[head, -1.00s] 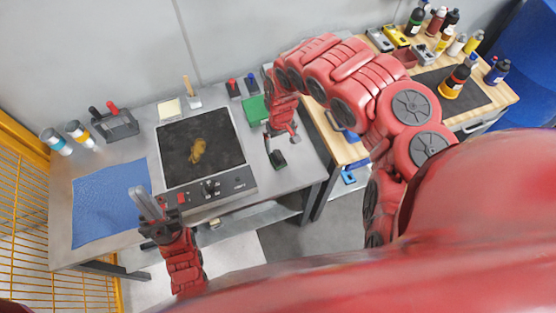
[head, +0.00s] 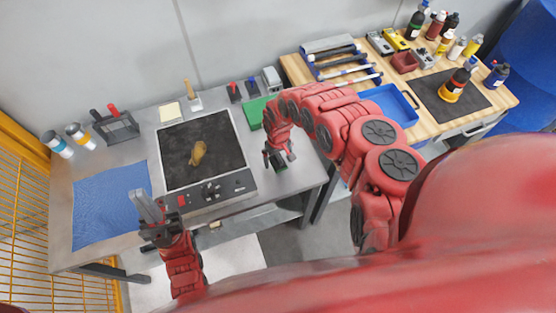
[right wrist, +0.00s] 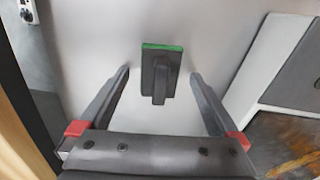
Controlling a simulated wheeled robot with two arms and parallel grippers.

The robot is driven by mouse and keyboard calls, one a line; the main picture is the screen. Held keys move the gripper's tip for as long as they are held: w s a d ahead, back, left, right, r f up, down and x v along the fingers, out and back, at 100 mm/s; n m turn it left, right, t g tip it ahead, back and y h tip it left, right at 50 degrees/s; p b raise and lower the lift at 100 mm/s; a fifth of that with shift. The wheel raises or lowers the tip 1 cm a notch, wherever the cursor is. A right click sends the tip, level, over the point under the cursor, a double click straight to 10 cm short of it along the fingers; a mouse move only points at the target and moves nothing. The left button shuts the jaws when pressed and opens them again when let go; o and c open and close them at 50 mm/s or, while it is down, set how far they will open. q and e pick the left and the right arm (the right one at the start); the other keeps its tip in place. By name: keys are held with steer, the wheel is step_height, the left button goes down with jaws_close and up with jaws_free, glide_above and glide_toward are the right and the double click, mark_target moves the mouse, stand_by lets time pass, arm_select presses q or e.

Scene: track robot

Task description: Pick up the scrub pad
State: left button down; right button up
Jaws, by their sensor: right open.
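The scrub pad (right wrist: 160,68) is a dark block with a green edge and a raised dark handle. In the right wrist view it lies on the grey table, centred between and beyond my right gripper's spread fingers. My right gripper (right wrist: 160,76) is open and empty. In the head view, this gripper (head: 277,157) is just above the scrub pad (head: 279,166), partly covering it, at the table's right side. I cannot tell if they touch. My left gripper (head: 150,207) is over the table's front edge, away from the pad; its opening is unclear.
A hot plate (head: 207,190) with a brown stain on its dark top stands left of the pad. A green block (head: 254,113) lies behind the pad. A blue cloth (head: 110,205) lies at the left. A wooden bench (head: 425,125) with bottles and trays stands at the right.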

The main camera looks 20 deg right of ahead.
mark_target(278, 157)
steer(key=shift+s+f, duration=0.1)
steer(key=shift+f, duration=0.05)
steer(key=c, duration=1.5)
steer(key=shift+o, duration=0.2)
steer(key=shift+r+b, duration=0.3)
steer(key=shift+r, duration=0.55)
step_height(278, 157, up, 8)
steer(key=shift+r+p, duration=0.2)
steer(key=shift+p, duration=0.25)
